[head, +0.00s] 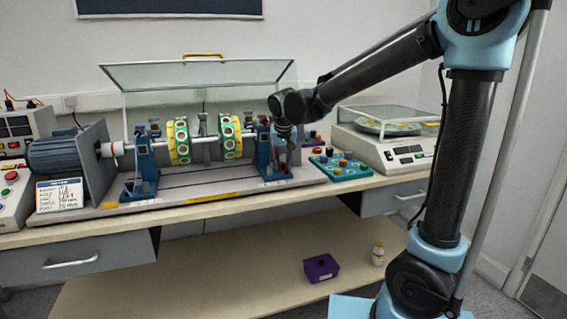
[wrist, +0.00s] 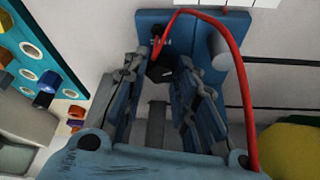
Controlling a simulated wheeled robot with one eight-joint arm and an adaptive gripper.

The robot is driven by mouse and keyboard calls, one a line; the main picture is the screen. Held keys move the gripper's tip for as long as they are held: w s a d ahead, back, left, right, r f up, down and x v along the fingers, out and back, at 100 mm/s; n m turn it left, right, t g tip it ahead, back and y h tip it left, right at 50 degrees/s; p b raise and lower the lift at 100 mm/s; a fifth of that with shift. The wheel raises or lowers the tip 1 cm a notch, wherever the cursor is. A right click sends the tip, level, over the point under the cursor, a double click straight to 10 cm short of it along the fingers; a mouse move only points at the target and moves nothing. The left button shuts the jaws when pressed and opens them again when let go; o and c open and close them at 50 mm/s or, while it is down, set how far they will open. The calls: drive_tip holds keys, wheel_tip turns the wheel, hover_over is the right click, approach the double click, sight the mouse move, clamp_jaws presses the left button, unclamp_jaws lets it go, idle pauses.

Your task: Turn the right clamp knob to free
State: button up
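The right blue bearing stand (head: 266,160) holds the right end of the shaft on the test rig, and it also fills the top of the wrist view (wrist: 180,28). A dark clamp knob (wrist: 158,73) shows against this stand in the wrist view. My gripper (head: 284,132) is at the top of the right stand and partly hides it in the head view. In the wrist view my gripper (wrist: 158,78) has its two fingers apart, one on each side of the knob. I cannot tell whether either finger touches it. The knob is hidden in the head view.
A red cable (wrist: 236,60) arches close beside the right finger. Green and yellow discs (head: 230,138) sit on the shaft left of the stand. A raised clear cover (head: 200,85) stands behind. A teal tray (head: 341,168) and a balance (head: 385,150) are at right.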

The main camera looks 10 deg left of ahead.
drive_tip(key=shift+n, duration=0.4)
drive_tip(key=n, duration=0.2)
drive_tip(key=n+y, duration=0.1)
drive_tip(key=shift+w+d+n+g+y, duration=0.1)
drive_tip(key=shift+d+n+g+y, duration=0.1)
drive_tip(key=shift+n+g+y, duration=0.15)
drive_tip(key=n, duration=0.2)
drive_tip(key=n+g+y, duration=0.1)
drive_tip(key=n, duration=0.2)
drive_tip(key=shift+w+d+g, duration=0.1)
drive_tip(key=shift+g, duration=0.15)
drive_tip(key=o, duration=1.1)
drive_tip(key=shift+c, duration=0.2)
drive_tip(key=shift+r, duration=0.15)
